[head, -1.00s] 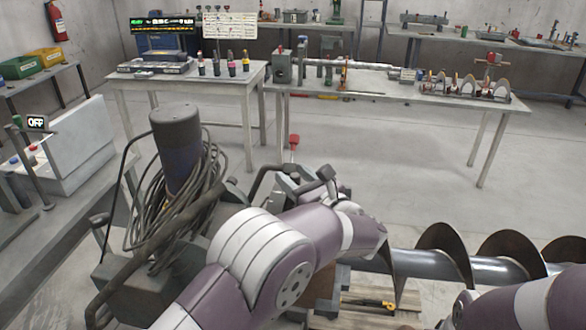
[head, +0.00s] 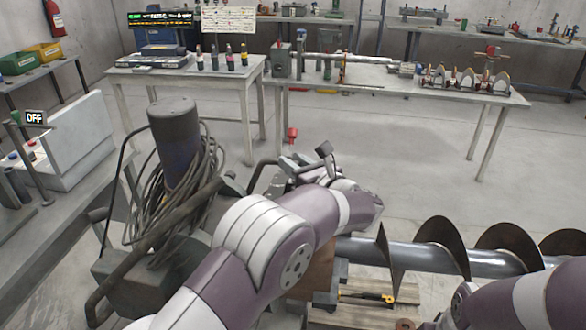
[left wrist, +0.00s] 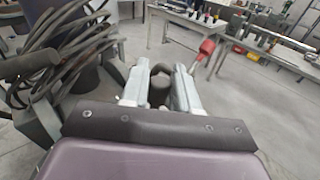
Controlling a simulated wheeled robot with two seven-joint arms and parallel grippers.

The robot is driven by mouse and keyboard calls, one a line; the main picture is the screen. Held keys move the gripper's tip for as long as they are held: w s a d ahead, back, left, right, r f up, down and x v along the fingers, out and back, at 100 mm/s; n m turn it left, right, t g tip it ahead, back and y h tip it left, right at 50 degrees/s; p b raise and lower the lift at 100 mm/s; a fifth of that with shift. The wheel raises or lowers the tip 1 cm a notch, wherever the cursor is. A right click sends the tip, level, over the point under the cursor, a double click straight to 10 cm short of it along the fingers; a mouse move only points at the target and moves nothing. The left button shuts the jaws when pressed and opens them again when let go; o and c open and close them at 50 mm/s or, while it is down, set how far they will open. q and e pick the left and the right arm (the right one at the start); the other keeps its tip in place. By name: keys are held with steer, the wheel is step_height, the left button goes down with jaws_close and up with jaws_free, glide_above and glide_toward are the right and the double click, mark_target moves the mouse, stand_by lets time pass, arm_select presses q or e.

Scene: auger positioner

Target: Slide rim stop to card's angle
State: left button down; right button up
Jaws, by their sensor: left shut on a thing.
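My left gripper (head: 316,168) is beyond my left forearm, above the near end of the auger. In the left wrist view its two pale fingers (left wrist: 160,90) are shut on a dark rounded handle (left wrist: 158,72). I cannot tell for sure that this handle belongs to the rim stop. A red knob on a stem (head: 291,134) stands just past the gripper; it also shows in the left wrist view (left wrist: 206,48). A white card (head: 229,19) with small print stands behind the back-left table; its angle is unreadable. My right gripper is out of view.
The steel auger (head: 430,257) with dark spiral flights runs right from below my left wrist. A dark motor (head: 175,135) with coiled cable stands left of my arm. An "OFF" display (head: 34,118) is far left. Open floor lies beyond the auger.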

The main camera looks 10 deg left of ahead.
arm_select(q)
steer(key=w+f+m+g+h+p, duration=0.1)
steer(key=w+f+m+g+p, duration=0.2)
steer(key=w+p, duration=0.4)
steer(key=shift+w+f+g+h, duration=0.35)
steer(key=shift+w+f, duration=0.2)
steer(key=shift+w, duration=1.35)
steer(key=c, duration=1)
jaws_free()
